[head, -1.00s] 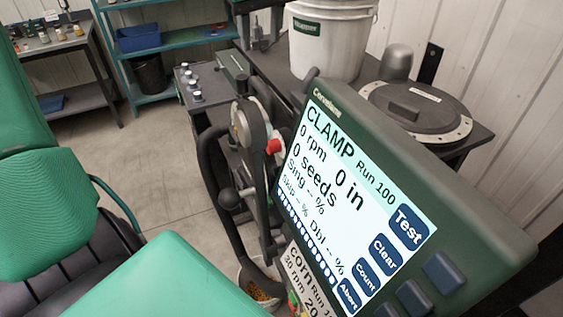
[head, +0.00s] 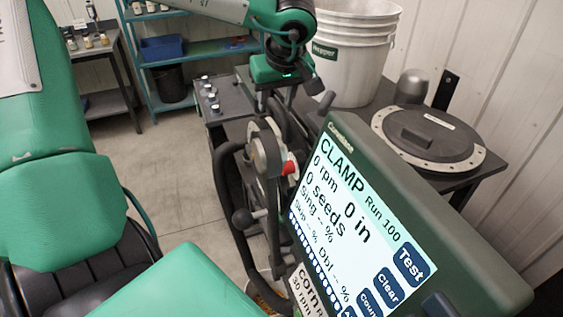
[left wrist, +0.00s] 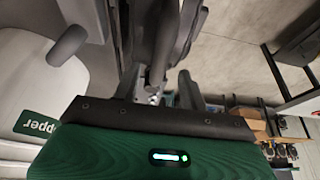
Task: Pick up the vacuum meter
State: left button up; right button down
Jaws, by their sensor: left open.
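A round black housing with a pale, bolt-holed rim (head: 428,138) lies flat on the dark bench at the right of the head view. It looks like the vacuum meter, though I cannot be sure. My left gripper (head: 275,100) is above the back of the test stand, beside the white buckets and left of the housing, apart from it. It points down with its jaws open. The left wrist view shows its dark fingers (left wrist: 158,82) with dark stand parts near or behind them; I see nothing clearly held. My right gripper is not in view.
White stacked buckets (head: 345,60) stand between my left gripper and the housing. The tilted display (head: 365,225) reads CLAMP and fills the front right. The test stand with a round dial (head: 268,150) is left of it. Blue-green shelves (head: 190,50) stand behind. Floor at left is clear.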

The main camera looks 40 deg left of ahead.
aim_at(276, 105)
pick_arm(q)
jog(key=shift+p+x, duration=0.4)
jog(key=shift+x, duration=1.35)
jog(key=shift+d, duration=0.1)
grip_shut()
